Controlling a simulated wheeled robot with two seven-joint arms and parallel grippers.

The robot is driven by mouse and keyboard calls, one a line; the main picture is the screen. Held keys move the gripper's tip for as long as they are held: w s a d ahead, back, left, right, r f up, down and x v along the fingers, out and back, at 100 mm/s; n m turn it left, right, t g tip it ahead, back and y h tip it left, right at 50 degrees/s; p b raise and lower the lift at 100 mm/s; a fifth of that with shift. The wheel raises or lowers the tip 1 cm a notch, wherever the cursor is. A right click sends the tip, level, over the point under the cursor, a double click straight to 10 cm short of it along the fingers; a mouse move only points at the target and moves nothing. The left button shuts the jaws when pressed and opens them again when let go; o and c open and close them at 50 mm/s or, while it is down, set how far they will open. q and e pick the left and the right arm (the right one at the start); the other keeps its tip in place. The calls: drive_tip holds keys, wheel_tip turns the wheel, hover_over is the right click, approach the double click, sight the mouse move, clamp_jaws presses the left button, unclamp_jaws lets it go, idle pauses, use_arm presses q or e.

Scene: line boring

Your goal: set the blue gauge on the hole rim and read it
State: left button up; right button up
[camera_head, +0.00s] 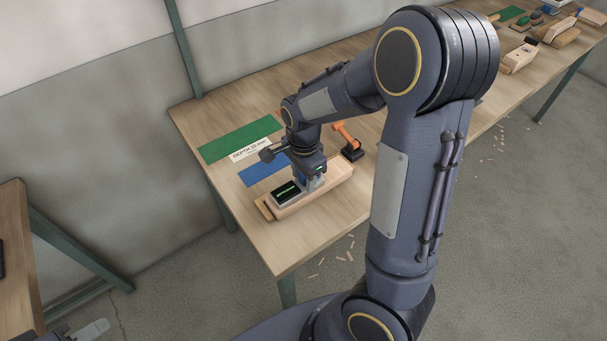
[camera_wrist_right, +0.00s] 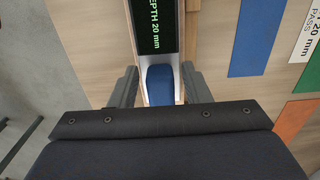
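The blue gauge (camera_wrist_right: 160,84) is between the fingertips of my right gripper (camera_wrist_right: 160,86), with pale grey surfaces close on both sides. My right gripper (camera_head: 308,178) appears shut on it, low over the wooden workpiece (camera_head: 327,180). A black display (camera_head: 286,192) beside the gauge is lit with green text; in the wrist view this display (camera_wrist_right: 155,22) reads "DEPTH 20 mm". The hole and the contact at its rim are hidden under the gauge and gripper.
A green strip (camera_head: 240,140), a white card (camera_head: 250,150) marked 20 mm and a blue strip (camera_head: 264,169) lie behind the workpiece. An orange drill (camera_head: 347,138) stands to its right. Wooden tools (camera_head: 518,57) lie at the bench's far right. The bench's near left corner is clear.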

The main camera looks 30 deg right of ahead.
drive_tip(key=o, duration=0.5)
drive_tip(key=shift+c, duration=0.2)
wheel_tip(320, 180, up, 8)
drive_tip(key=p, duration=0.7)
drive_tip(key=shift+r, duration=0.1)
idle(0.5)
